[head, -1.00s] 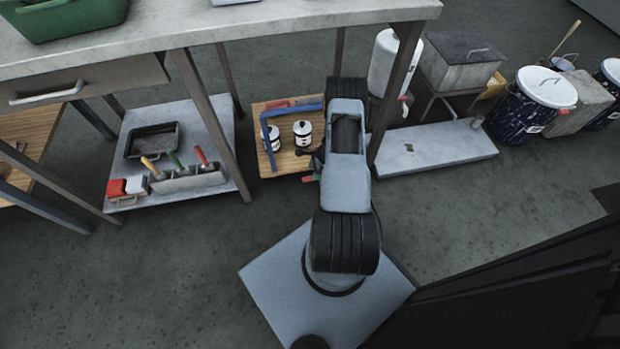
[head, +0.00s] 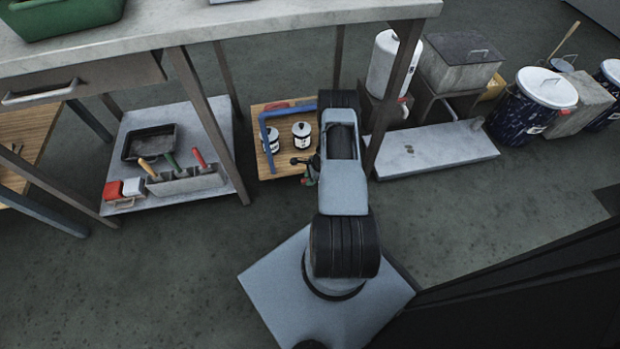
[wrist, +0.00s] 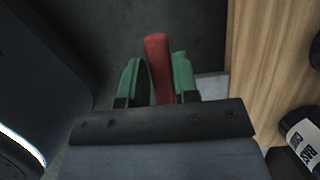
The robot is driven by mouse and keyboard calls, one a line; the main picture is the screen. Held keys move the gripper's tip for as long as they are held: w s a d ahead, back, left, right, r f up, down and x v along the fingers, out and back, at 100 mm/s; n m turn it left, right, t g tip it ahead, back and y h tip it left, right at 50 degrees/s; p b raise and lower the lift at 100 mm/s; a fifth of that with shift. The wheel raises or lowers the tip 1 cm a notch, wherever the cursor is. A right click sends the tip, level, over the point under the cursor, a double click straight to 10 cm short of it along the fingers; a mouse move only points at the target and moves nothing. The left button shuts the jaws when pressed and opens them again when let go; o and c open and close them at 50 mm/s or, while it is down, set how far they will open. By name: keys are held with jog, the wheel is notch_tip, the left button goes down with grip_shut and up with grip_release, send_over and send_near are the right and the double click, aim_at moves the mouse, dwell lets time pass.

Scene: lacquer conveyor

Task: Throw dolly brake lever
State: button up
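The dolly (head: 284,166) is a low wooden platform with a blue tube handle (head: 264,132), standing on the floor under the workbench. In the wrist view its wooden deck (wrist: 262,70) fills the right side. The red brake lever (wrist: 157,62) stands just beside the deck's edge, over the dark floor. My gripper (wrist: 158,80) has green fingertips, one on each side of the lever. In the head view my gripper (head: 309,181) is small and partly hidden by my arm at the dolly's near right corner.
Two white cans (head: 301,137) stand on the dolly. A low shelf (head: 222,112) with a black tray (head: 151,142) and a tool rack (head: 187,181) is to the left. A workbench leg (head: 394,95) and a pale slab (head: 437,148) are to the right. The floor in front is clear.

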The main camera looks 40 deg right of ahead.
grip_shut()
